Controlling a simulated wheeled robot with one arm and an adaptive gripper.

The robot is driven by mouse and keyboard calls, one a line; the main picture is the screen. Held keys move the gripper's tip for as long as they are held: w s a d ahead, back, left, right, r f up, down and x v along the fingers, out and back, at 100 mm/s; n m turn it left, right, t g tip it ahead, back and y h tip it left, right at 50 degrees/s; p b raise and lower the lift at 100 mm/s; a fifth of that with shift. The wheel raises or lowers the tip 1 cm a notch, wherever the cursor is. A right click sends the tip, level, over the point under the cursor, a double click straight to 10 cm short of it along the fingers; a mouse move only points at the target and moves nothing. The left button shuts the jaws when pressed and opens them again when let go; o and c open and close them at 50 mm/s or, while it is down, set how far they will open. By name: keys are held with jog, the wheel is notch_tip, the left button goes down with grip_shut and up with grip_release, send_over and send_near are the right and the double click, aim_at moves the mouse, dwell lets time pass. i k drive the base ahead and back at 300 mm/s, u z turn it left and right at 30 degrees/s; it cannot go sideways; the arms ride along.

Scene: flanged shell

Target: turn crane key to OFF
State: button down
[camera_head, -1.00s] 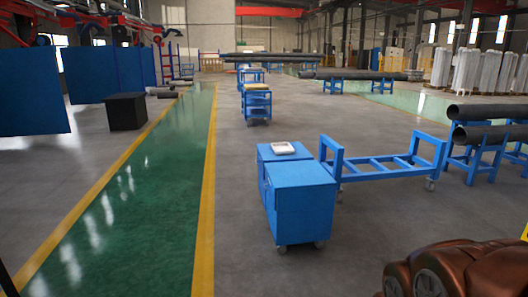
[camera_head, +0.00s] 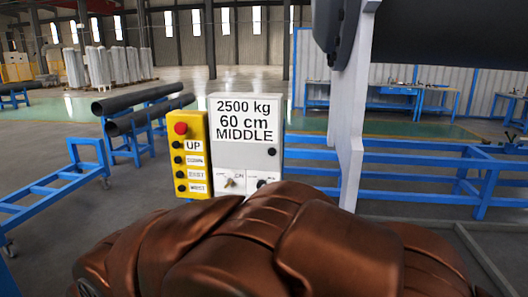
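A grey control box (camera_head: 244,135) stands upright in the middle of the view, marked "2500 kg", "60 cm" and "MIDDLE". On its lower front is a white panel with a small key-like switch (camera_head: 229,183) beside a label that seems to read "ON". The key's exact setting is too small to tell. A dark round knob (camera_head: 261,184) sits to its right. My brown arm fills the lower part of the view just in front of the box and hides its bottom edge. My gripper's fingers do not show.
A yellow button box (camera_head: 190,160) with a red button adjoins the grey box on the left. A pale upright post (camera_head: 347,120) and a large dark cylinder (camera_head: 440,38) stand close on the right. Blue frames (camera_head: 400,155) lie behind. Open floor shows at left.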

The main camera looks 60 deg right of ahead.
aim_at(230, 180)
jog(key=z, duration=1.85)
jog(key=k, duration=1.05)
jog(key=u, duration=1.15)
jog(key=i, duration=1.45)
jog(key=z, duration=0.95)
